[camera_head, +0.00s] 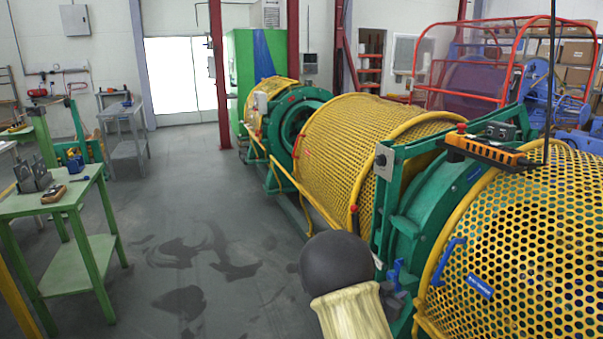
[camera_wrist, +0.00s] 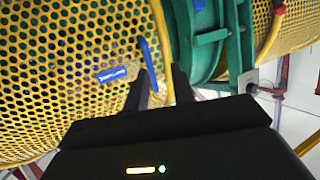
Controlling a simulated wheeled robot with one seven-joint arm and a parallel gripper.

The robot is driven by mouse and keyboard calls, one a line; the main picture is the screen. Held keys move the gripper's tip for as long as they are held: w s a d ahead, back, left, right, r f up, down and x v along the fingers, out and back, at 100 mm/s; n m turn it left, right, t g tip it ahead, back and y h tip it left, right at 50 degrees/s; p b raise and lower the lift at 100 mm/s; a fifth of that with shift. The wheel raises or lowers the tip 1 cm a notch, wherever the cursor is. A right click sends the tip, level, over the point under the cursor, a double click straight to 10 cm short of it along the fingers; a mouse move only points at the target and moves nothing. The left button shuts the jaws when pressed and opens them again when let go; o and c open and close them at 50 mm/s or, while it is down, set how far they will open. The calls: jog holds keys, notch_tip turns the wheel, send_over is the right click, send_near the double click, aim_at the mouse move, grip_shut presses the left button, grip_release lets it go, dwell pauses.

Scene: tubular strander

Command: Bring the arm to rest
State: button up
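My gripper (camera_wrist: 159,78) shows in the wrist view as two dark fingers with a gap between them. It looks open, and I see nothing held in it. A blue handle (camera_wrist: 147,62) on the yellow perforated guard (camera_wrist: 60,60) lies beyond the gap; I cannot tell whether the fingers touch it. The same guard (camera_head: 540,240) and handle (camera_head: 447,260) are at the right of the head view. My arm, a dark round joint and a beige link, rises at the bottom centre of the head view. My gripper cannot be made out clearly there.
The strander's green frame (camera_head: 415,215) and another yellow mesh drum (camera_head: 345,150) run back along the right. An orange-and-black box (camera_head: 487,150) sits on the frame. A green table (camera_head: 62,198) with tools stands at the left. The grey floor (camera_head: 200,240) between is clear.

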jog(key=s+a+r+n+g+y, duration=0.15)
jog(key=s+a+n+y, duration=0.25)
jog(key=s, duration=0.5)
jog(key=s+a+r+n+g+y, duration=0.1)
jog(key=s+a+n+g+y, duration=0.25)
jog(key=s, duration=0.65)
jog(key=s+a+r+n+g+y, duration=0.1)
jog(key=s+a+n+g+y, duration=0.2)
jog(key=s, duration=0.6)
notch_tip(320, 180, up, 16)
jog(key=a+t+p, duration=0.1)
jog(key=p, duration=1.5)
jog(key=shift+w+f, duration=0.15)
jog(key=shift+f, duration=0.05)
